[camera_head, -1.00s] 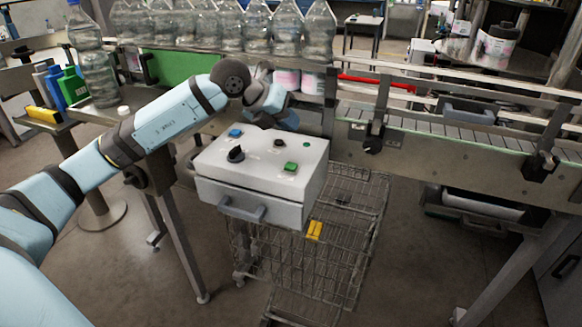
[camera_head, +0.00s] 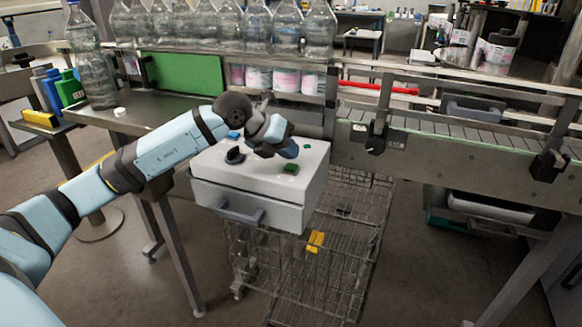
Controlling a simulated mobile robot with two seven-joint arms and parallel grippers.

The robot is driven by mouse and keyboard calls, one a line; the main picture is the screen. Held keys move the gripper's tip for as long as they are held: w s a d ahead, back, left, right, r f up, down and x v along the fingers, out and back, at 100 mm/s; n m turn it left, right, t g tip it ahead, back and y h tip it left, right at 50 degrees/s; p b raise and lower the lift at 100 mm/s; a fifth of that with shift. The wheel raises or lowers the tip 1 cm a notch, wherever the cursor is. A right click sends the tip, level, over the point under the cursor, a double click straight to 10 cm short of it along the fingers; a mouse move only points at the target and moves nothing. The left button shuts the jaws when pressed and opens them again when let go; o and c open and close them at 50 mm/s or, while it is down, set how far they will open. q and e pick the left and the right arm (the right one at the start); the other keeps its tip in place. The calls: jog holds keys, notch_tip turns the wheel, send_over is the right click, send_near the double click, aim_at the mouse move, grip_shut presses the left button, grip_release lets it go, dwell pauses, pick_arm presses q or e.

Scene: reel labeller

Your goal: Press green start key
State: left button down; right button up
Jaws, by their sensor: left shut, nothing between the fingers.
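The control box (camera_head: 225,196) is a white case with a sloped top and a handle on its front. The green start key (camera_head: 290,169) is a square green button near the right front of its top. A blue key (camera_head: 234,134) and a black knob (camera_head: 235,155) sit further left. My left gripper (camera_head: 265,151) is over the box top, behind and a little left of the green key and apart from it. It is shut and empty, and it hides the middle of the panel. My right gripper is out of view.
A wire cart (camera_head: 335,285) with a yellow item (camera_head: 315,241) stands under the box. A conveyor (camera_head: 450,150) runs to the right. Large clear bottles (camera_head: 230,28) line up behind.

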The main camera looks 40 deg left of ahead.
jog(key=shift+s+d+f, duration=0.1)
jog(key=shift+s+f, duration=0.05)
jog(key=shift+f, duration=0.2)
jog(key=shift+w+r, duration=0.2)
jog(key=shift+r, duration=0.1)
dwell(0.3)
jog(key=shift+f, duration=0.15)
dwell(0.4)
pick_arm(q)
jog(key=shift+f, duration=0.15)
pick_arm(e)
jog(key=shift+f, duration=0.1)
pick_arm(q)
jog(key=shift+f+b, duration=0.3)
jog(key=shift+b, duration=0.1)
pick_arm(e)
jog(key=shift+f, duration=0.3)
